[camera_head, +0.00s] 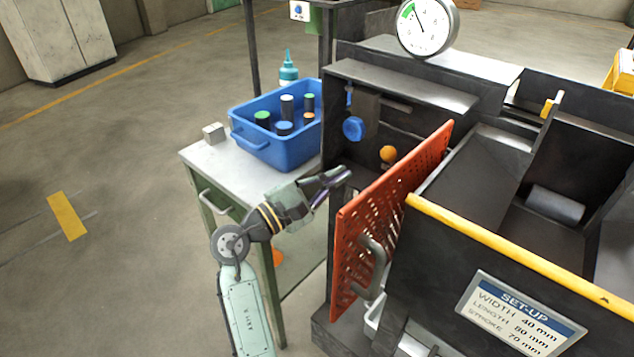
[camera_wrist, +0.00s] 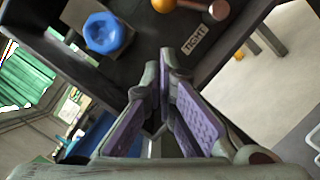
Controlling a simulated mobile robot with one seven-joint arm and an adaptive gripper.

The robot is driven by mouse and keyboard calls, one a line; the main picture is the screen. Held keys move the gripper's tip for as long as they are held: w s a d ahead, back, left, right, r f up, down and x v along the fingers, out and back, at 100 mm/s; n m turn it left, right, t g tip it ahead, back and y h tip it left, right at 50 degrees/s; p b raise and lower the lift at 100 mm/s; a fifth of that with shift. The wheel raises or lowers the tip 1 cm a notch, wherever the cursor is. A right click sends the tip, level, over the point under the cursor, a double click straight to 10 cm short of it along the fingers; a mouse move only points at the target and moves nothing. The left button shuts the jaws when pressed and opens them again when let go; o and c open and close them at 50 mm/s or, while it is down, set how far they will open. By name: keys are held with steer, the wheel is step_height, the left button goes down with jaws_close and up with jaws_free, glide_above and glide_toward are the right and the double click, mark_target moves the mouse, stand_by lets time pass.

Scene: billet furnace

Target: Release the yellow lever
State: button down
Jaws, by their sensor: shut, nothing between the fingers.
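The yellow-orange ball knob (camera_head: 388,154), which looks like the end of the yellow lever, is inside the dark machine recess. It also shows at the top edge of the wrist view (camera_wrist: 164,5), partly cut off, beside a shaft with a brown end (camera_wrist: 218,11). A "TIGHT" label (camera_wrist: 196,40) is just below it. My gripper (camera_head: 340,176) is outside the recess, left of the knob and apart from it. In the wrist view my gripper (camera_wrist: 160,80) is shut and empty, with its purple pads facing each other.
A blue knob (camera_head: 353,128) sits left of the ball knob. An open orange perforated guard (camera_head: 390,215) stands to the right of my gripper. A blue bin (camera_head: 275,150) with bottles sits on the cart (camera_head: 210,160) to the left. A gauge (camera_head: 427,27) is above.

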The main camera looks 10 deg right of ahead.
steer(key=shift+d+r+p, duration=0.3)
steer(key=shift+d+r, duration=0.15)
steer(key=shift+d, duration=0.4)
steer(key=shift+d+r+p, duration=0.25)
steer(key=shift+d+r, duration=0.15)
steer(key=shift+d, duration=0.5)
steer(key=shift+d+r+p, duration=0.3)
steer(key=shift+d+r, duration=0.15)
steer(key=shift+d, duration=0.4)
